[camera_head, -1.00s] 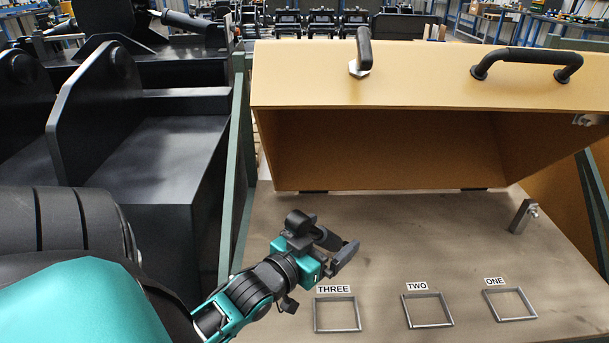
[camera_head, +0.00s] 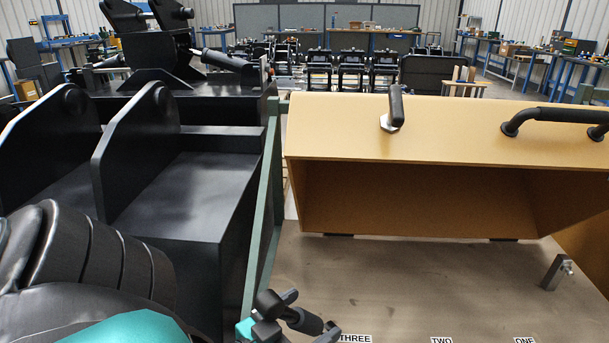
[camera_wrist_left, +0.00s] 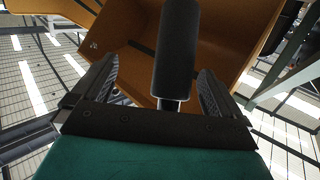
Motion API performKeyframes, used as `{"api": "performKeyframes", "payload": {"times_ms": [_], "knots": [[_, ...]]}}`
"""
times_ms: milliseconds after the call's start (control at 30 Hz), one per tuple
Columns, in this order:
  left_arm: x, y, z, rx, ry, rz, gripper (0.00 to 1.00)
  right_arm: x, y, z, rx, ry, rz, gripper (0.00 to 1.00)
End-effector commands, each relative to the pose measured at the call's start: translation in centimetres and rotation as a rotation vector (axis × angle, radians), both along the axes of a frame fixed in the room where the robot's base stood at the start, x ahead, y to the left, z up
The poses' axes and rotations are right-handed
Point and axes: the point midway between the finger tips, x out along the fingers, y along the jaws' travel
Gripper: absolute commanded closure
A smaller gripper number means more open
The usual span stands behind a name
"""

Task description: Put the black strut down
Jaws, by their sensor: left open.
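My left gripper (camera_head: 308,312) is at the bottom edge of the head view, left of the THREE label, and partly cut off. Its two fingers stand apart. A black cylinder with a short silver rod end, which looks like the black strut (camera_wrist_left: 176,50), lies between the fingers in the left wrist view. Gaps show between it and both fingers (camera_wrist_left: 158,85). The dark cylinder between the fingers in the head view (camera_head: 304,320) seems to be the same strut. What bears it is hidden. My right gripper is in neither view.
An orange-brown lid (camera_head: 440,150) with black handles stands raised over the grey-brown table plate (camera_head: 430,280). A metal bracket (camera_head: 555,273) stands on the plate at right. Large black machinery (camera_head: 190,200) and a green post (camera_head: 264,220) are at left.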

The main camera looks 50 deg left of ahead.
Motion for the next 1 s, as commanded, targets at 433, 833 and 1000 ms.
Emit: {"api": "performKeyframes", "payload": {"times_ms": [433,833,1000], "knots": [[0.04,0.00,0.01,0.000,0.000,0.000,0.32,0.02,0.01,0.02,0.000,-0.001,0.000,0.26],[0.04,-0.02,-0.01,-0.001,0.001,0.000,0.70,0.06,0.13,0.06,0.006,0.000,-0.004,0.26],[0.03,-0.02,-0.02,-0.001,0.001,0.000,0.86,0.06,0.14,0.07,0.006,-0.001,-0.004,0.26]]}}
